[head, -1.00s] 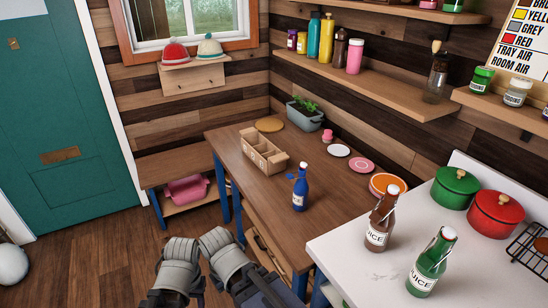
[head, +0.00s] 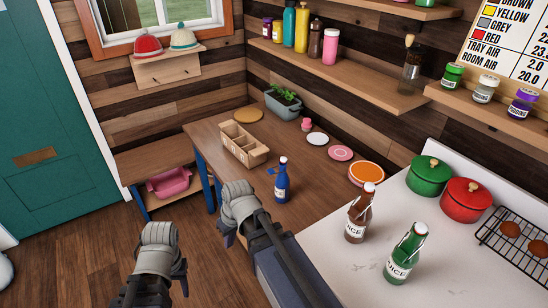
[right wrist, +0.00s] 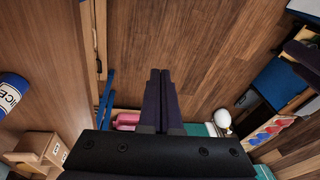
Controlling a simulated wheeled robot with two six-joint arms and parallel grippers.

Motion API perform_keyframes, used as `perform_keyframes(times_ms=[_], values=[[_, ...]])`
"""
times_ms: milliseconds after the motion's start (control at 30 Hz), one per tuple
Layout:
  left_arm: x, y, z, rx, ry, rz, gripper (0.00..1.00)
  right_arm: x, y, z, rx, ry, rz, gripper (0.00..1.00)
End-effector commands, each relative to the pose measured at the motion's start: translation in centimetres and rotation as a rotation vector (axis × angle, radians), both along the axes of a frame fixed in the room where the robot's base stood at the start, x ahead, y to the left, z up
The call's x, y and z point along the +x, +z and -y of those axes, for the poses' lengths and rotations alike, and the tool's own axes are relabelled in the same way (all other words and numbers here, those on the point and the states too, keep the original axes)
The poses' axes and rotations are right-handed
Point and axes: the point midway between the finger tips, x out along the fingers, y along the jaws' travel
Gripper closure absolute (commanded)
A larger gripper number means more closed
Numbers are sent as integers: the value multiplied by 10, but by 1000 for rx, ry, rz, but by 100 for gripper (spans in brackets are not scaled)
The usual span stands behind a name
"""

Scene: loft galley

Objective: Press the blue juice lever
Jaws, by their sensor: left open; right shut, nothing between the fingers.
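The blue juice bottle (head: 281,188) stands upright on the wooden table, with a white label and a reddish-white top. A small blue lever (head: 271,171) appears to stick out at its left near the neck. The bottle is partly seen at the left edge of the right wrist view (right wrist: 10,92); its lever is not seen there. My right gripper (head: 228,240) is shut and empty, left of and nearer than the bottle, apart from it. In the right wrist view its fingers (right wrist: 160,75) are together above the floor. My left gripper (head: 158,280) is open and empty over the floor, further left.
Brown (head: 358,215) and green (head: 403,255) juice bottles stand on the white counter (head: 340,260) at right. A divided wooden caddy (head: 240,146) stands behind the blue bottle. Pots (head: 466,198) and plates (head: 340,153) are further right.

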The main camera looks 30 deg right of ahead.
Motion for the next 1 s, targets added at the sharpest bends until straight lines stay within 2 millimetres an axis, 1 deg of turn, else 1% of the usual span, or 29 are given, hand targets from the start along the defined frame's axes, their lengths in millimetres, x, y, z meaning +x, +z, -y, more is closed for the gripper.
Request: perform_keyframes(times_ms=[33,67,100,167,200,233,267,300,400,500,600,700,800,1000], values=[[0,23,0,0,0,0,50,18,26,20,36,-27,40,100],[0,30,0,0,0,0,50,27,35,31,58,-38,67,100],[0,40,0,0,0,0,50,39,48,47,85,-53,108,100],[0,54,0,0,0,0,50,56,68,74,121,-80,176,100],[0,64,0,0,0,0,50,67,82,94,140,-99,224,100],[0,70,0,0,0,0,50,74,93,109,152,-114,259,100],[0,76,0,0,-1,0,50,80,103,124,162,-130,295,100],[0,84,0,0,-1,0,50,88,115,144,171,-150,341,100],[0,99,0,0,-1,0,50,100,142,189,181,-196,440,100],[0,109,0,0,-1,0,50,106,161,224,179,-231,513,100],[0,114,0,0,-1,0,50,108,172,246,174,-253,560,100],[0,116,0,0,-1,0,50,109,177,257,170,-264,583,100],[0,115,0,0,-1,0,50,109,178,260,170,-267,589,100],[0,115,0,0,-1,0,50,109,177,259,169,-266,588,100]])
